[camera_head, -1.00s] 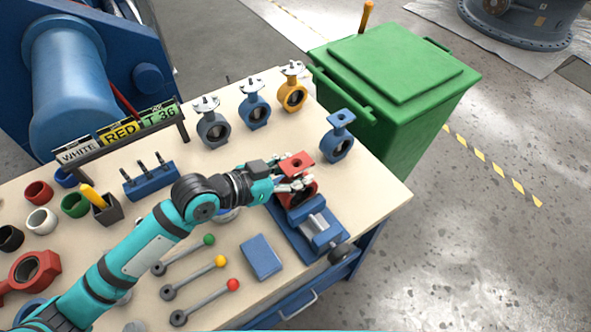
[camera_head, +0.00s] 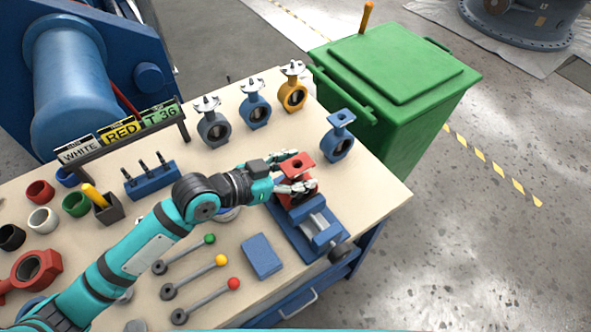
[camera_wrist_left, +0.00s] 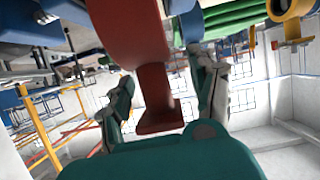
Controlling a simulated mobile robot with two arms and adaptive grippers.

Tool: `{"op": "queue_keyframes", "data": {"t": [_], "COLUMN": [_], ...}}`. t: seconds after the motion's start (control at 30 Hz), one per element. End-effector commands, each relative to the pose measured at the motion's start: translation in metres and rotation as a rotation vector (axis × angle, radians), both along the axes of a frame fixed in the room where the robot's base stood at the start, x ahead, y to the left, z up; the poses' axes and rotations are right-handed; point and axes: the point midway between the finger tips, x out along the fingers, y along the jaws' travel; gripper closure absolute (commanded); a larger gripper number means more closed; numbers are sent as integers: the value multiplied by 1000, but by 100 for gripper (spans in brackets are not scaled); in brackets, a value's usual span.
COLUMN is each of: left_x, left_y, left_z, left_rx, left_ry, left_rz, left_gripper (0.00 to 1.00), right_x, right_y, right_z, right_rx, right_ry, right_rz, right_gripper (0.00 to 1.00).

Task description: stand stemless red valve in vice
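The red valve (camera_head: 297,163) stands upright at the blue vice (camera_head: 318,226), its flat square top plate uppermost with no stem on it. Its lower body is partly hidden by my gripper, so its seat in the jaws is hard to see. My left gripper (camera_head: 297,188) is at the valve's neck, just under the top plate. In the left wrist view the red valve (camera_wrist_left: 150,70) passes between the two spread fingers of the left gripper (camera_wrist_left: 165,85), with gaps showing beside it. My right gripper is not in view.
A blue valve (camera_head: 337,143) stands behind the vice, near the table's right edge. Grey, blue and yellow valves with stems line the back. Levers with coloured knobs (camera_head: 209,240) and a blue block (camera_head: 262,257) lie in front. A green bin (camera_head: 400,70) stands beyond the table.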

Motion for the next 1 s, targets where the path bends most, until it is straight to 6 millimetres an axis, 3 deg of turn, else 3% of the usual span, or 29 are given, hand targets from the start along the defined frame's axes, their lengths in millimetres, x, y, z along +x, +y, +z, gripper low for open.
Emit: {"op": "queue_keyframes", "data": {"t": [0.33,0.73,1.0], "left_x": [-5,-45,-60], "left_y": [8,69,90], "left_z": [0,30,42], "left_rx": [6,9,3], "left_ry": [5,3,3], "left_rz": [0,0,0], "left_gripper": [39,39,39], "right_x": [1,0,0], "right_y": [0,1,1], "right_z": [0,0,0], "right_rx": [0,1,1], "right_ry": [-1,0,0], "right_rz": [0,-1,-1], "right_gripper": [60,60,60]}}
